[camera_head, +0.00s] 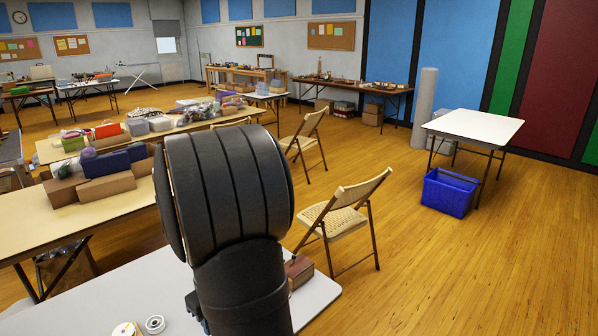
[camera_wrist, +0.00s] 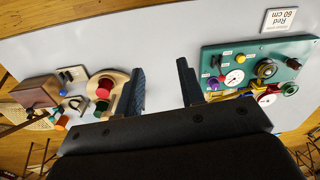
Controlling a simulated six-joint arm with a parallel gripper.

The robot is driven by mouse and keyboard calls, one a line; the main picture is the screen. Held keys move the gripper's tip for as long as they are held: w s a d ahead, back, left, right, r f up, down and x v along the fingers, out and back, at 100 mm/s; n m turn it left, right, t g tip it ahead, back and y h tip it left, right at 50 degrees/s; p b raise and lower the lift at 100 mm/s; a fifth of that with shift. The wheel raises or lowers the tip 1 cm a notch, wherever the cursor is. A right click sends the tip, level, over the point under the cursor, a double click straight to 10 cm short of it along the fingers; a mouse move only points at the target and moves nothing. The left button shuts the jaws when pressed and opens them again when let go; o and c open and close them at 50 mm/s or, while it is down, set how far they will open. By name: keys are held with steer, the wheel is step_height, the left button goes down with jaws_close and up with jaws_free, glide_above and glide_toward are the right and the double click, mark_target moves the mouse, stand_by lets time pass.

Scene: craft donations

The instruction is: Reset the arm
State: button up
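My gripper (camera_wrist: 162,82) shows in the wrist view with its two dark fingers spread wide apart. It is open, and only bare table shows between the fingers. It hangs over a pale grey table (camera_wrist: 165,40). In the head view my dark arm stands upright in front of the camera and hides part of this table (camera_head: 325,293); the fingers do not show there.
In the wrist view, a green panel (camera_wrist: 233,55) with knobs and a dial lies right of the fingers, near a "Red 60 cm" card (camera_wrist: 280,20). Left are a wooden piece (camera_wrist: 118,78) with red and green cylinders and a brown box (camera_wrist: 38,91). A folding chair (camera_head: 340,218) stands beyond the table.

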steer(key=d+r+m, duration=0.1)
steer(key=d+r, duration=0.1)
steer(key=d, duration=0.4)
steer(key=shift+s+m, duration=0.15)
steer(key=shift+m, duration=0.15)
steer(key=shift+a+r, duration=0.1)
stand_by(0.7)
